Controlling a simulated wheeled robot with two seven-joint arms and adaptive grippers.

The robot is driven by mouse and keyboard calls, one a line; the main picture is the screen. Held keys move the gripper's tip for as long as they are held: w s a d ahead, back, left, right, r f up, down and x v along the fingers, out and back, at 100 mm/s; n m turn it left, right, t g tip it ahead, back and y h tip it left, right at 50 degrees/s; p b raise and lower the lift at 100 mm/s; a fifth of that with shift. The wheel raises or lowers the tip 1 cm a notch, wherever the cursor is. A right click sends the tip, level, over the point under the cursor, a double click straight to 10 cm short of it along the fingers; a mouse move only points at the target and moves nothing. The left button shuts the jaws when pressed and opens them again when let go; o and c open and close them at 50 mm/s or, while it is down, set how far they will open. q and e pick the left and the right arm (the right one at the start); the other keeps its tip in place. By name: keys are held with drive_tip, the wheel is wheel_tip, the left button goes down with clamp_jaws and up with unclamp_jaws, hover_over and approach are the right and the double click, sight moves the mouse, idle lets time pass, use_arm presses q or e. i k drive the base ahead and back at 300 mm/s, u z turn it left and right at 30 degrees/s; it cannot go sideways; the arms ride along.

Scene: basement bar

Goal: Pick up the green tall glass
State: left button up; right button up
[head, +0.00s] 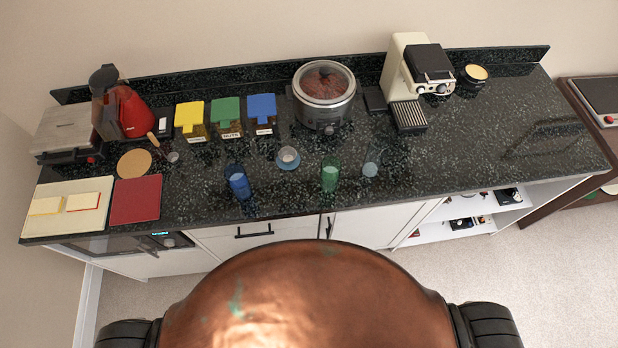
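The green tall glass (330,174) stands upright near the front edge of the dark speckled counter (430,185), right of the middle. A clear bluish glass (371,163) stands just to its right, apart from it. A small bowl or cup on a blue saucer (288,159) is to its left, and a blue tall glass (238,182) is further left. Nothing covers the green glass. Neither of my grippers shows in the head view; only my copper-coloured body and dark parts at its sides fill the bottom.
A slow cooker (324,97) stands behind the green glass, with a coffee machine (412,75) at the back right. The counter's right part is mostly clear.

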sight(331, 166)
drive_tip(key=u, duration=2.4)
drive_tip(key=k, duration=2.05)
drive_tip(key=z, duration=2.1)
drive_tip(key=i, duration=0.5)
